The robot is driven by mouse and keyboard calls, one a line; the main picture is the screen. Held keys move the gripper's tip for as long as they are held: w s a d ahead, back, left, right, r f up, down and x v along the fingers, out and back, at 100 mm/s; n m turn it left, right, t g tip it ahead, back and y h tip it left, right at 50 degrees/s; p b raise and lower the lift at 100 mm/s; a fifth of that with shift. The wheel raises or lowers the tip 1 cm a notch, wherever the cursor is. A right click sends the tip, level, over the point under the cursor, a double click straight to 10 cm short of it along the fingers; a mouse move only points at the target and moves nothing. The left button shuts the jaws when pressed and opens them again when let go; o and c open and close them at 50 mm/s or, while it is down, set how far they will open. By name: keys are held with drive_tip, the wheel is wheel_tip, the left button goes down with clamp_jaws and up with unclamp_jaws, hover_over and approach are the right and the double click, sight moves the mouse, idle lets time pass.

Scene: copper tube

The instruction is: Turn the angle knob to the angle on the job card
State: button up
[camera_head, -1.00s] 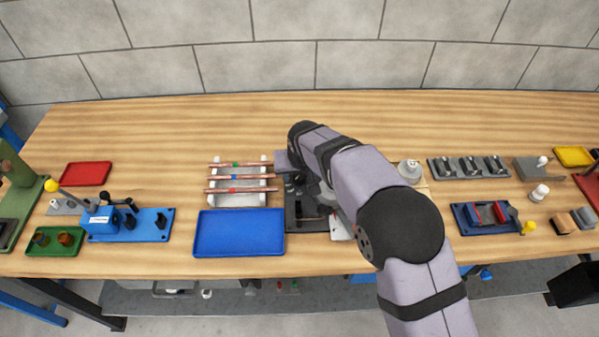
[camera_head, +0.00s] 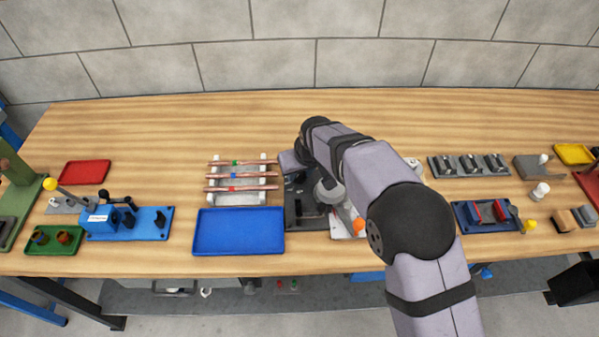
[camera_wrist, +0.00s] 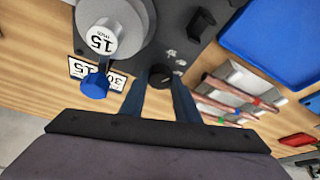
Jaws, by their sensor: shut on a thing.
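In the wrist view, my gripper (camera_wrist: 159,86) has its two blue-grey fingers on either side of a small round black knob (camera_wrist: 160,74) and is shut on it. The knob stands on the dark grey bender plate (camera_wrist: 140,62). Beside it is a grey round former marked "15 mm" (camera_wrist: 103,36) and a blue knob (camera_wrist: 95,87). White printed labels (camera_wrist: 117,79) with "30" and "15" lie partly behind the blue knob. The bender plate (camera_head: 306,224) shows left of the arm. No angle scale is readable.
A blue tray (camera_head: 239,232) lies left of the bender, with a white rack (camera_head: 238,200) of copper tubes behind it. A blue fixture (camera_head: 150,224) is further left. Black clamps (camera_head: 470,165) and a blue vise (camera_head: 485,216) are right. The table's back is clear.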

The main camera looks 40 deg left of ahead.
drive_tip(key=n+g+b, duration=0.1)
drive_tip(key=n, duration=0.2)
drive_tip(key=shift+w+f+y+b, duration=0.1)
drive_tip(key=shift+w+y+b, duration=0.05)
drive_tip(key=shift+y+b, duration=0.2)
drive_tip(key=shift+n+g+b, duration=0.5)
drive_tip(key=shift+n+b, duration=0.1)
drive_tip(key=shift+n, duration=0.6)
drive_tip(key=o, duration=1)
drive_tip(key=shift+o, duration=0.2)
drive_tip(key=b+v, duration=0.2)
drive_tip(key=v, duration=0.5)
drive_tip(key=shift+r, duration=0.35)
